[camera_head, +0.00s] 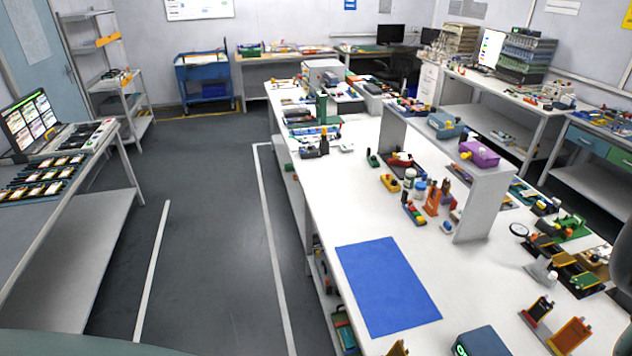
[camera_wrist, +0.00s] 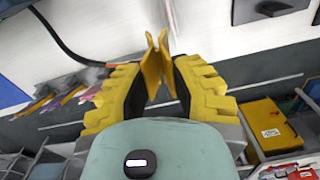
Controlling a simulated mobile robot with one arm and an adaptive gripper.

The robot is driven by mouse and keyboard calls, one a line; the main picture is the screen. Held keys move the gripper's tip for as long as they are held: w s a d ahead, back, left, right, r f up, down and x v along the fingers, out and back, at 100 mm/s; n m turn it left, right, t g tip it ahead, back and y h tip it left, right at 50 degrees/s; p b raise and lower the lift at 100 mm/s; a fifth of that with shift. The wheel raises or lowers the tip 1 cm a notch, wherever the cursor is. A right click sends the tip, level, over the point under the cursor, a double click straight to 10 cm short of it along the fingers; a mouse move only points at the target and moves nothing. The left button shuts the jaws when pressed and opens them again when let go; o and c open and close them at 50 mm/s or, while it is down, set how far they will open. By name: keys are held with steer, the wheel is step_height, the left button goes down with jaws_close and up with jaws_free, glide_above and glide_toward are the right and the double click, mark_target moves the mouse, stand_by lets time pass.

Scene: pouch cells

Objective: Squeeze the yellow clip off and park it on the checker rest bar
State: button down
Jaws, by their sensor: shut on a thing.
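In the wrist view, my gripper (camera_wrist: 157,70) has its two ribbed yellow fingers with dark inner pads closed on the yellow clip (camera_wrist: 152,63). The clip stands between the pads, its two thin plates spreading apart at the upper end. A pale narrow strip (camera_wrist: 170,14) shows just beyond the clip; I cannot tell whether they touch. In the head view, my gripper and the held clip cannot be made out. A dark box with a green display (camera_head: 480,342) sits at the bottom edge, partly cut off. I cannot pick out the checker rest bar with certainty.
A blue mat (camera_head: 388,285) lies on the white bench (camera_head: 320,205), with clear surface around it. A raised shelf (camera_head: 470,215) and small coloured parts stand behind. Dark holders with orange plates (camera_head: 570,335) are at right. A black cable (camera_wrist: 62,45) crosses the wrist view.

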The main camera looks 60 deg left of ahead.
steer(key=shift+s+d+f+n+b, duration=0.1)
steer(key=shift+d+f+n+b, duration=0.25)
steer(key=shift+d+f+b, duration=0.4)
steer(key=shift+s+d+f+n+b, duration=0.1)
steer(key=shift+d+f+n+b, duration=0.3)
steer(key=shift+f+b, duration=0.55)
steer(key=shift+f+b, duration=1.25)
steer(key=shift+b, duration=0.2)
steer(key=shift+f, duration=0.15)
steer(key=shift+f+b, duration=0.75)
steer(key=shift+b, duration=0.15)
steer(key=shift+c, duration=1.9)
jaws_free()
